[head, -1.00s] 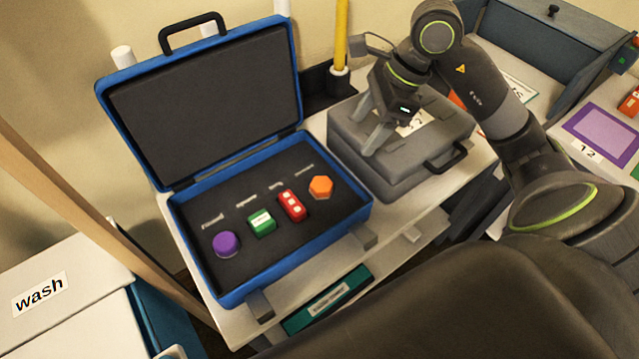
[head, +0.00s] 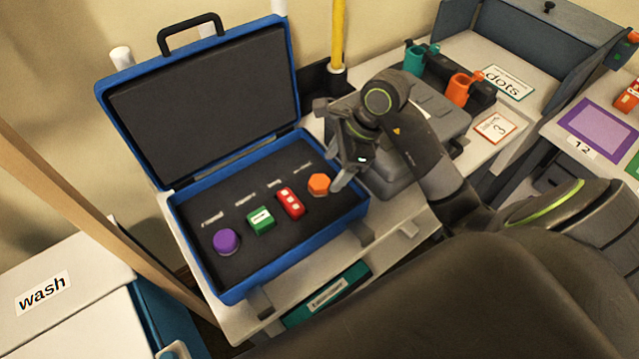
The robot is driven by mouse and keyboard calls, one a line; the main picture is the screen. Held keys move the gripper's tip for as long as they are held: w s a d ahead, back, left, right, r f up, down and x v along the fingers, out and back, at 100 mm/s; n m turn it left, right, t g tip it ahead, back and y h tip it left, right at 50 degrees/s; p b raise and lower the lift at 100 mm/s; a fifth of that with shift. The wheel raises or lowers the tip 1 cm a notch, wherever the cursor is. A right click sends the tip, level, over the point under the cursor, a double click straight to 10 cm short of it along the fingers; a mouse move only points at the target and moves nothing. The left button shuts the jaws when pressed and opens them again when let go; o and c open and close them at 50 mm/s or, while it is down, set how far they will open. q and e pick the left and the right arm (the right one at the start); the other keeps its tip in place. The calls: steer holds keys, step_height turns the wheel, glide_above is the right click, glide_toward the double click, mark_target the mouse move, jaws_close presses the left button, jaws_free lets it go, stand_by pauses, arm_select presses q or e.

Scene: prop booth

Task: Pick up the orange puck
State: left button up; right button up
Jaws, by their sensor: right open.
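The orange puck (head: 319,184) is a hexagonal piece at the right end of a row in the dark foam of an open blue case (head: 243,283). My right gripper (head: 336,166) is open and empty, with its fingers pointing down just right of and above the puck. One fingertip appears beside the puck's right edge; I cannot tell if it touches. My left gripper is out of view.
A red block (head: 291,203), a green block (head: 261,221) and a purple puck (head: 228,241) share the foam. A closed grey case (head: 433,118) stands right of the blue one. The raised blue lid (head: 201,104) stands behind.

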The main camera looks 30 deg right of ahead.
mark_target(322, 181)
steer(key=shift+w+a+f, duration=0.2)
steer(key=shift+a+f, duration=0.1)
steer(key=shift+f, duration=0.2)
steer(key=p+x, duration=0.1)
steer(key=x, duration=0.2)
steer(key=shift+w+a, duration=0.15)
steer(key=shift+a, duration=0.05)
steer(key=shift+w+f, duration=0.1)
steer(key=shift+f, duration=0.35)
steer(key=c, duration=1.1)
steer(key=shift+w+r, duration=0.1)
steer(key=shift+r, duration=2.15)
step_height(322, 181, up, 4)
steer(key=p, duration=0.3)
steer(key=shift+r, duration=0.1)
steer(key=shift+r+p, duration=0.7)
